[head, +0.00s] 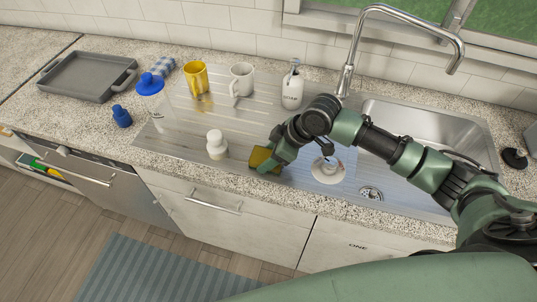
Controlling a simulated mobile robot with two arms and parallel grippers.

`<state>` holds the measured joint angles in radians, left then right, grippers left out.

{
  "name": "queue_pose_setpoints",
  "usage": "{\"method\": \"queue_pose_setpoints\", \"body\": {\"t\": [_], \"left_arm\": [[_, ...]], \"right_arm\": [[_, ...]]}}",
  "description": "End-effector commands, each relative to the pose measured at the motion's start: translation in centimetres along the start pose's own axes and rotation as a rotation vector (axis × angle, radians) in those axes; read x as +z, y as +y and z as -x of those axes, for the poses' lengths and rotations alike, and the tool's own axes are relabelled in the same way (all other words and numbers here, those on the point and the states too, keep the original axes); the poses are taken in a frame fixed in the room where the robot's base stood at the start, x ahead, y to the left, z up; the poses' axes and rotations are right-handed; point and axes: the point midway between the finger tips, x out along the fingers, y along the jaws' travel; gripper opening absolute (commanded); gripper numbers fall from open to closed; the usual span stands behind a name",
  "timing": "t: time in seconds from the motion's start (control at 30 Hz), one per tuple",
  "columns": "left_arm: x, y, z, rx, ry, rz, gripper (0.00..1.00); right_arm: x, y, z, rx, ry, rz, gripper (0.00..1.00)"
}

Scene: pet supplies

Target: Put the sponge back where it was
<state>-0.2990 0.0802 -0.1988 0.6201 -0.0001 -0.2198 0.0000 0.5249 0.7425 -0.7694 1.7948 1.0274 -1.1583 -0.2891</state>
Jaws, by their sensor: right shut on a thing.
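The sponge (263,159) is yellow and lies low at the front right part of the steel drainboard (190,138). My right gripper (268,163) is shut on the sponge and partly covers it. I cannot tell whether the sponge touches the drainboard. My left gripper is not in view.
A small white bottle (216,145) stands left of the sponge. A yellow mug (196,78), a white mug (241,80) and a soap dispenser (292,86) stand behind. A clear blue-topped bottle (152,100) is further left. The sink (435,125) and faucet (347,75) are right.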

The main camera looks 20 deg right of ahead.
Motion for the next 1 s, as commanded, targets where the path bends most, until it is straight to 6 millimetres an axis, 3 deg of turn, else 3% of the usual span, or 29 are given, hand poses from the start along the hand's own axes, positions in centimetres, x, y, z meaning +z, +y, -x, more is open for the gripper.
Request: {"method": "queue_pose_setpoints", "body": {"t": [0.17, 0.2, 0.27, 0.67, 0.77, 1.0], "left_arm": [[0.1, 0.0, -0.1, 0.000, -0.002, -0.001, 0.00], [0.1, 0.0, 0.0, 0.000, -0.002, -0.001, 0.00], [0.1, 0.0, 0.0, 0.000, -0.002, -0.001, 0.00], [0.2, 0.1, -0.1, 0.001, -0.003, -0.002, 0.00], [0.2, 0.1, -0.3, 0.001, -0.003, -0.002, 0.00], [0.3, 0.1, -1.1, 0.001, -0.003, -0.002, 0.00]], "right_arm": [[0.1, 0.0, -0.1, 0.000, 0.000, 0.000, 0.21], [0.1, 0.0, -0.1, 0.000, 0.000, 0.000, 0.59], [0.1, 0.0, -0.1, 0.000, 0.000, 0.000, 0.76], [0.0, 0.1, 0.4, 0.002, 0.000, 0.000, 0.76], [0.0, 0.2, 1.6, 0.003, 0.002, 0.000, 0.76], [0.1, 0.1, 6.7, 0.005, 0.000, 0.002, 0.76]]}}
